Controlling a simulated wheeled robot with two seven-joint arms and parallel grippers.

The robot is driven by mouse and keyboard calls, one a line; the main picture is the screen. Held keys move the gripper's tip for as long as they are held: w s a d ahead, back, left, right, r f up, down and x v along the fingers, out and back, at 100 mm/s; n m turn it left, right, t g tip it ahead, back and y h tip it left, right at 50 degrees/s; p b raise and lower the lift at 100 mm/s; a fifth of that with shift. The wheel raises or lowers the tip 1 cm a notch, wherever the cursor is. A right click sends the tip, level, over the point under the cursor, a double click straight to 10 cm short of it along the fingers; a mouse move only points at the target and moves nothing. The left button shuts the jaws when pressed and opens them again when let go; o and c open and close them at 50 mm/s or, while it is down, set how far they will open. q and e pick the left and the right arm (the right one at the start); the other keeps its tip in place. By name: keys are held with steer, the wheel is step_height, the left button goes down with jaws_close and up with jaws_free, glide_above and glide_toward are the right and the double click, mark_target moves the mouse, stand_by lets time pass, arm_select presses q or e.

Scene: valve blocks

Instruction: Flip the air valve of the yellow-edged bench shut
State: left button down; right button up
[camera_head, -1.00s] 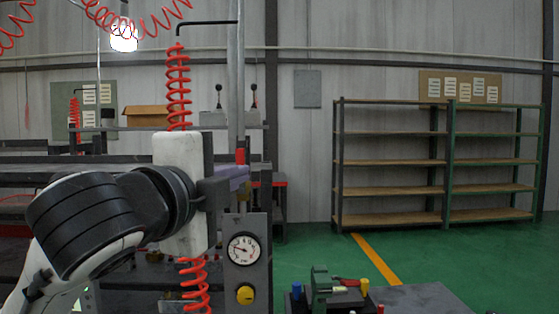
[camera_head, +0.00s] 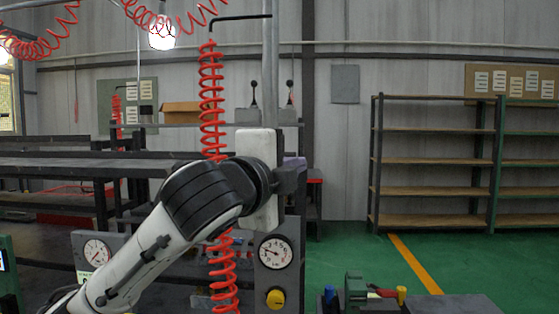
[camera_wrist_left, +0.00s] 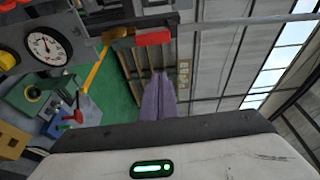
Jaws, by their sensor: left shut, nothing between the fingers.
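A red lever (camera_wrist_left: 152,38), apparently the air valve's handle, shows in the left wrist view, roughly in line with a grey pipe (camera_wrist_left: 230,21). In the head view my left wrist hides that spot. My left gripper's purple fingers (camera_wrist_left: 160,78) are shut and empty, with their tips a little apart from the lever in the picture. In the head view the left gripper (camera_head: 295,163) shows just right of the upright pipe (camera_head: 270,80). A gauge (camera_head: 275,252) and a yellow knob (camera_head: 275,298) sit on the panel below. I cannot make out a yellow bench edge. My right gripper is not in view.
A coiled red hose (camera_head: 211,100) hangs close behind my left arm. Another gauge panel (camera_head: 97,252) stands at left. A green vise (camera_head: 356,290) and small tools are at the lower right. Shelves (camera_head: 432,160) stand at the back, with clear green floor before them.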

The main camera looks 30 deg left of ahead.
arm_select(q)
steer(key=a, duration=0.1)
steer(key=w+a, duration=0.2)
steer(key=a, duration=0.1)
steer(key=shift+p, duration=0.4)
